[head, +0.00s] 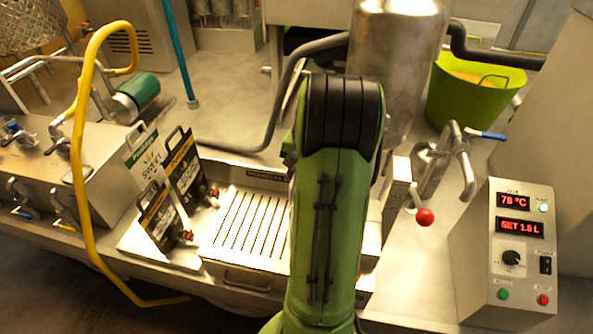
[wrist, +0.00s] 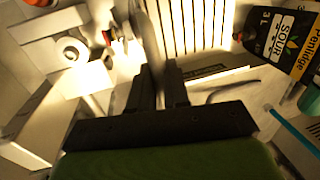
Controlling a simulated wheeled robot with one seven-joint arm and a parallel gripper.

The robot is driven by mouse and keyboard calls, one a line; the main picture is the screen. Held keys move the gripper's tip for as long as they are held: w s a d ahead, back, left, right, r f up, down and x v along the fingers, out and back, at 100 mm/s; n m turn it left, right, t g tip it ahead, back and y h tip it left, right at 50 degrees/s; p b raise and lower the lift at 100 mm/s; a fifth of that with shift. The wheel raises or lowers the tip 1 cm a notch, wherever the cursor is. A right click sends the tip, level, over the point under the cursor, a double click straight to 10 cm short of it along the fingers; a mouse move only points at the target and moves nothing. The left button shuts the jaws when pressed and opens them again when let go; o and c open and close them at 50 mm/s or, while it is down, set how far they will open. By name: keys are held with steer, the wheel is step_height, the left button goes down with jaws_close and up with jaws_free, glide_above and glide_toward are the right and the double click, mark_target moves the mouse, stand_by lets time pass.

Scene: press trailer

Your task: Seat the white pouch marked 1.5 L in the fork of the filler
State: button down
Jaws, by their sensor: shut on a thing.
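A white pouch with a green band (head: 142,152), lettered "SWEET", stands at the left of the drip tray in the head view. Its volume mark is not readable. My gripper (wrist: 160,88) is hidden behind my green arm in the head view. In the wrist view it is shut on a thin thing (wrist: 152,35) seen edge-on; I cannot tell its face or marking. A small red and black tap (wrist: 113,38) shows just left of it. The filler has a silver tank (head: 395,50) and a red-ball lever (head: 424,216). Its fork is not clear to see.
Two black pouches (head: 186,172) (head: 158,218) with red taps stand by the slotted drip tray (head: 245,268). A control box (head: 512,250) reads 78 °C and SET 1.5 L. A yellow hose (head: 77,180) arches at left. A green tub (head: 470,95) stands back right.

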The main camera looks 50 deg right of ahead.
steer(key=shift+f, duration=0.1)
steer(key=c, duration=1)
jaws_free()
steer(key=s+r+p, duration=0.1)
steer(key=r, duration=0.4)
steer(key=s+d+r+p, duration=0.1)
steer(key=r+p, duration=0.1)
steer(key=r, duration=0.3)
steer(key=s+r+p, duration=0.1)
steer(key=r, duration=0.4)
steer(key=shift+d+r+p, duration=0.15)
steer(key=shift+r+p, duration=0.1)
steer(key=shift+p, duration=0.1)
steer(key=shift+w, duration=0.1)
